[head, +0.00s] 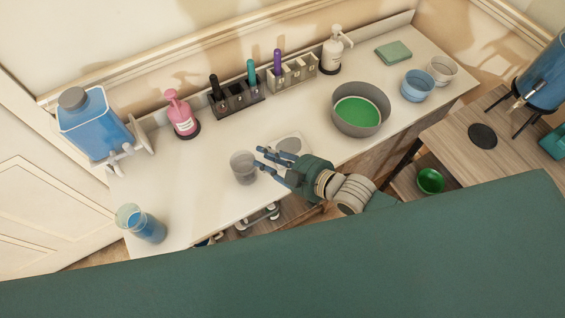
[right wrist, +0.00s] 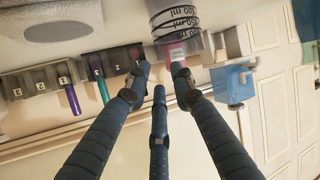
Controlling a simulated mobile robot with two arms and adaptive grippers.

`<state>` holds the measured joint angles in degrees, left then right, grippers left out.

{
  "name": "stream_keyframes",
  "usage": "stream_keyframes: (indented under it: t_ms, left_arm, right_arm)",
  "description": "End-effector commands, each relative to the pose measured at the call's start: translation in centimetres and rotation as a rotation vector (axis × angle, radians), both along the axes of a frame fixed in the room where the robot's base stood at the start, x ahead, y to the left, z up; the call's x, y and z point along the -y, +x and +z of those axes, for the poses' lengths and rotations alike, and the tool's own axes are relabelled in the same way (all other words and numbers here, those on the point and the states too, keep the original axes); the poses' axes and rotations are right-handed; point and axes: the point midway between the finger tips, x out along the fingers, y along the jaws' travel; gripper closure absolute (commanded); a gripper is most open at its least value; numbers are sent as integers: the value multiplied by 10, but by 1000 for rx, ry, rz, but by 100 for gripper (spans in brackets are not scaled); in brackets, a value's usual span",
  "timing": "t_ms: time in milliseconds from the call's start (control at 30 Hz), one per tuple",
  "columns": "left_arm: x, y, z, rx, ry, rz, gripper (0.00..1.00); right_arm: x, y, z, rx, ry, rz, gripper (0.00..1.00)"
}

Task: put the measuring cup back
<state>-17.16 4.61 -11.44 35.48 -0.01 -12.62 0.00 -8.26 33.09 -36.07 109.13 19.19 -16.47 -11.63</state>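The clear measuring cup (head: 243,167) stands upright on the white counter, left of my right gripper. It also shows at the top of the right wrist view (right wrist: 174,20), with black ml marks on its wall. My right gripper (head: 266,158) is open, its fingers pointing left at the cup. In the right wrist view the spread fingers (right wrist: 160,83) have nothing between them, and the cup is just beyond them. Whether a fingertip touches the cup cannot be told. A pale square pad with a grey disc (head: 289,145) lies behind the gripper. My left gripper is not in view.
A glass with blue liquid (head: 148,228) stands at the counter's left end, near a blue dispenser (head: 92,128). A pink pump bottle (head: 181,113), marker holders (head: 238,97) and a white pump bottle (head: 332,51) line the back. A grey bowl (head: 342,120) stands to the right.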

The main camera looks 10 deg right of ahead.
Motion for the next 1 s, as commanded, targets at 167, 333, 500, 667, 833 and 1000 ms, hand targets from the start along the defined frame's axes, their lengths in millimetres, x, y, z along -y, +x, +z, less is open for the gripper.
stream_keyframes:
  t_ms: [167, 333, 500, 667, 833, 1000]
  left_arm:
    - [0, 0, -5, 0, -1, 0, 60]
    - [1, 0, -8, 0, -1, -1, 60]
    - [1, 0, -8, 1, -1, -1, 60]
    - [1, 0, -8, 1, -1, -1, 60]
    - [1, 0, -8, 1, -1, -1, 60]
    - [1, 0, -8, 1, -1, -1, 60]
  right_arm:
    - [25, -30, 14, -2, -4, 1, 77]
    - [40, -48, 26, -1, -2, 1, 77]
    - [46, -55, 32, 0, -1, 1, 77]
    - [46, -55, 33, 1, -1, 0, 77]
    - [46, -55, 33, 1, -1, 0, 77]
    - [46, -55, 33, 1, -1, 0, 77]
